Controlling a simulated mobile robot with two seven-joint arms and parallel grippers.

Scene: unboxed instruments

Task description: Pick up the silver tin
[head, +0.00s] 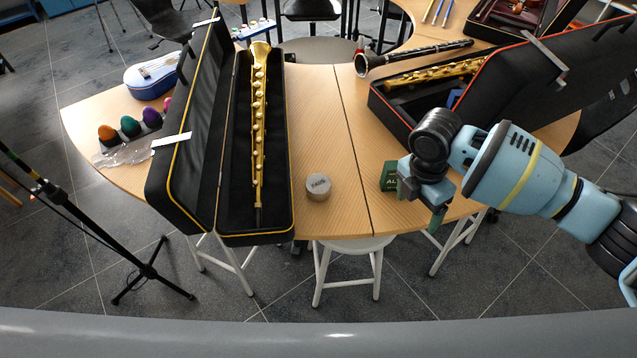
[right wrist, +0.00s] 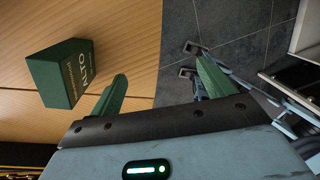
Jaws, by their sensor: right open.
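The silver tin (head: 318,186), a small round grey can with dark lettering on its lid, stands on the wooden table near its front edge, right of the long black case. My right gripper (head: 418,205) is right of the tin, at the front edge of the table, apart from it. In the right wrist view its two green fingers (right wrist: 160,85) are spread with nothing between them. The tin does not show in the right wrist view. My left gripper is in neither view.
A green box marked ALTO (head: 388,178) stands between the tin and my right gripper; it also shows in the right wrist view (right wrist: 62,75). An open black case (head: 270,225) holds a golden instrument (head: 259,130). Another open case (head: 400,110) is at right. Table around the tin is clear.

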